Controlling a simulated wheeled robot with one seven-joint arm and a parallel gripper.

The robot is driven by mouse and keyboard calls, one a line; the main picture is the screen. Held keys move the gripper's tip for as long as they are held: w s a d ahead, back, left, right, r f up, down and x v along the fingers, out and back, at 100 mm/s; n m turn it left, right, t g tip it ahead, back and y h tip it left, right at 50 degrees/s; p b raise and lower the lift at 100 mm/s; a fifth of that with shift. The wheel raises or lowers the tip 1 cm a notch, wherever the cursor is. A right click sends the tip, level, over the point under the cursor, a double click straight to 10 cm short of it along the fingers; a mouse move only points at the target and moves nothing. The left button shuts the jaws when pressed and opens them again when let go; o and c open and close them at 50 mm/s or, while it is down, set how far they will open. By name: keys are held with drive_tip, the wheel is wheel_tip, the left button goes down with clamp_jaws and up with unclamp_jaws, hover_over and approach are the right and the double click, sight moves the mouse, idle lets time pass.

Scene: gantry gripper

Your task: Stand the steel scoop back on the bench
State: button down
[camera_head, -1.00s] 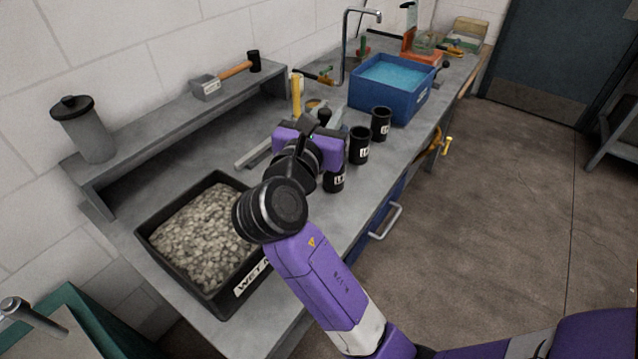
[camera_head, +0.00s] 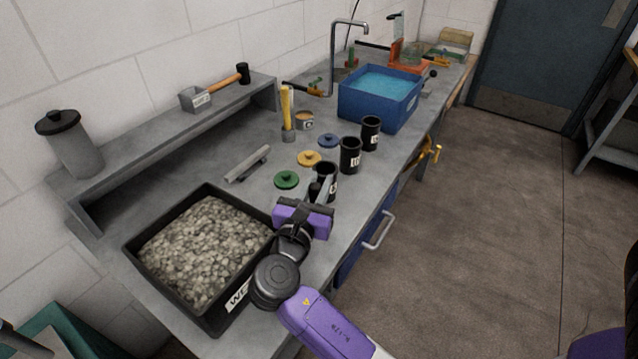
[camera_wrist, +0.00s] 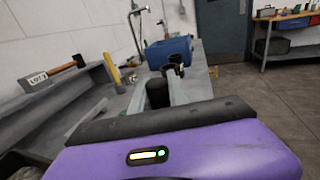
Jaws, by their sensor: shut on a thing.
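My gripper (camera_head: 318,190) is low over the bench's front part, just right of the black tray of pebbles and close to the nearest black cup (camera_head: 327,172).
The tray of pebbles (camera_head: 150,276) is at front left. Two more black cups (camera_head: 350,155) stand behind the nearest. Green (camera_head: 287,179), yellow and blue lids and a grey bar (camera_head: 248,164) lie left of the cups. A blue water tub (camera_head: 372,112) stands farther back.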

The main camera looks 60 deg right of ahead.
drive_tip(key=shift+f, duration=0.1)
drive_tip(key=c, duration=1.3)
unclamp_jaws()
drive_tip(key=b+v, duration=0.1)
drive_tip(key=v, duration=1.1)
drive_tip(key=shift+b, duration=0.4)
